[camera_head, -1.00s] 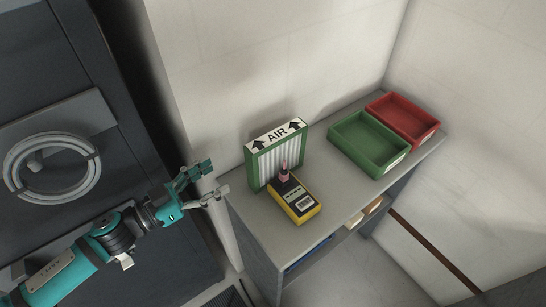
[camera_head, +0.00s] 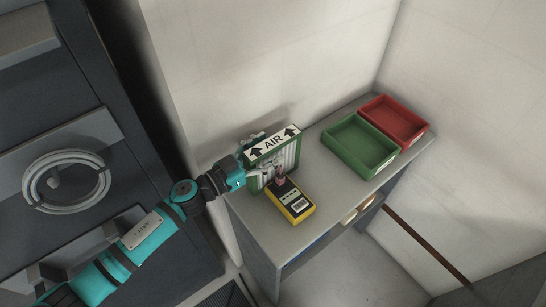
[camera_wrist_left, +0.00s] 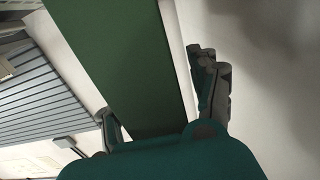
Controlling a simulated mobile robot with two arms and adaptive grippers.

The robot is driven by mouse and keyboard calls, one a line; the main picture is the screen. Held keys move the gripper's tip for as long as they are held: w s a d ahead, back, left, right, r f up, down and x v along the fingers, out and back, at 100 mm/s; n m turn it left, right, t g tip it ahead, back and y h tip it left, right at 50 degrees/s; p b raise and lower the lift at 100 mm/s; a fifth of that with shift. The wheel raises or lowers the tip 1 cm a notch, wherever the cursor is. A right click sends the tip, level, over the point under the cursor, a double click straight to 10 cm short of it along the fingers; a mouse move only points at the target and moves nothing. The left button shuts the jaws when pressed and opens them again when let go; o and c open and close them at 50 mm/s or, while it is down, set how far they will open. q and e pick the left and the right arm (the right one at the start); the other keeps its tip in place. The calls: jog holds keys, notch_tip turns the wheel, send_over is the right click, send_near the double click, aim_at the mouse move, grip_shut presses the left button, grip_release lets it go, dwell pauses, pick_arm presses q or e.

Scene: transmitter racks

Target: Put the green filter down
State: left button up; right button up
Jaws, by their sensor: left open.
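The green filter (camera_head: 286,161), a green-framed panel with a white pleated face and a white "AIR" label with arrows, stands upright on the grey shelf top (camera_head: 323,190) near the wall. My left gripper (camera_head: 262,157) is at the filter's left edge, with one finger behind the frame and one in front of the pleats. In the left wrist view the filter's green edge (camera_wrist_left: 125,60) runs between the two open fingers (camera_wrist_left: 160,105). A gap shows beside the right finger; contact on the other side is unclear. My right gripper is not in view.
A yellow and black meter (camera_head: 291,203) with a pinkish probe lies right in front of the filter. A green tray (camera_head: 359,171) and a red tray (camera_head: 424,130) stand to the right. Bare shelf lies between the meter and the green tray.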

pick_arm(q)
jog(key=shift+w+d, duration=0.4)
jog(key=shift+d, duration=0.15)
jog(key=shift+a, duration=0.1)
jog(key=shift+c, duration=0.8)
grip_shut()
